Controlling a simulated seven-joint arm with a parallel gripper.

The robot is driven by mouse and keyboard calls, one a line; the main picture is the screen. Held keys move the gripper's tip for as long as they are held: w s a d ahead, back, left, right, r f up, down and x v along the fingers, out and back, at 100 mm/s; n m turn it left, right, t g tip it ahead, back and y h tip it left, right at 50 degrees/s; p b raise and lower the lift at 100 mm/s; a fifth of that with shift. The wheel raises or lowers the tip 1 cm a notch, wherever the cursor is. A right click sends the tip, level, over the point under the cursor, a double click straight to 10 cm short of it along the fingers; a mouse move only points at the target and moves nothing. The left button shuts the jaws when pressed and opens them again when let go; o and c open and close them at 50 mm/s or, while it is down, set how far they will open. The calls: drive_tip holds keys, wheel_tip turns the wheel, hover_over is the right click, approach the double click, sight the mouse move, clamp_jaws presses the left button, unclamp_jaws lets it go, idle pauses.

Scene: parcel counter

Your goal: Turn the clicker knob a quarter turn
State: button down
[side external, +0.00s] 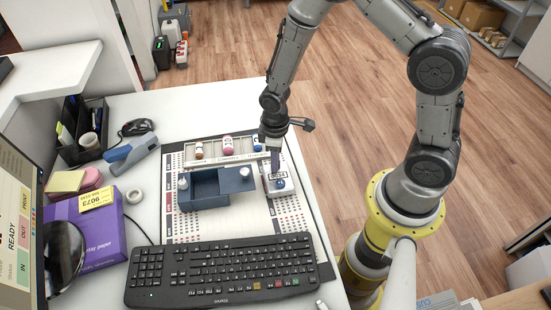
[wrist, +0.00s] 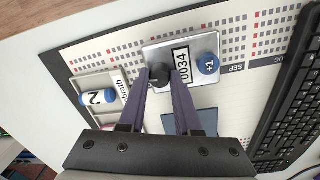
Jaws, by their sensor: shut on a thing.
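A blue-grey box (side external: 206,190) with white knobs stands left of the clicker. Behind it is a pale tray (side external: 248,158) with several small bottles. A black keyboard (side external: 220,272) lies in front. A stapler (side external: 133,153) and purple paper pack (side external: 97,232) are at the left.

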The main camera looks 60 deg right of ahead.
drive_tip(key=m, duration=0.9)
drive_tip(key=shift+w, duration=0.1)
drive_tip(key=m, duration=0.4)
drive_tip(key=shift+g, duration=0.3)
drive_tip(key=shift+m, duration=2)
drive_tip(key=c, duration=0.6)
unclamp_jaws()
wheel_tip(320, 180, up, 14)
drive_tip(key=shift+w+a, duration=0.15)
drive_tip(key=shift+w, duration=0.15)
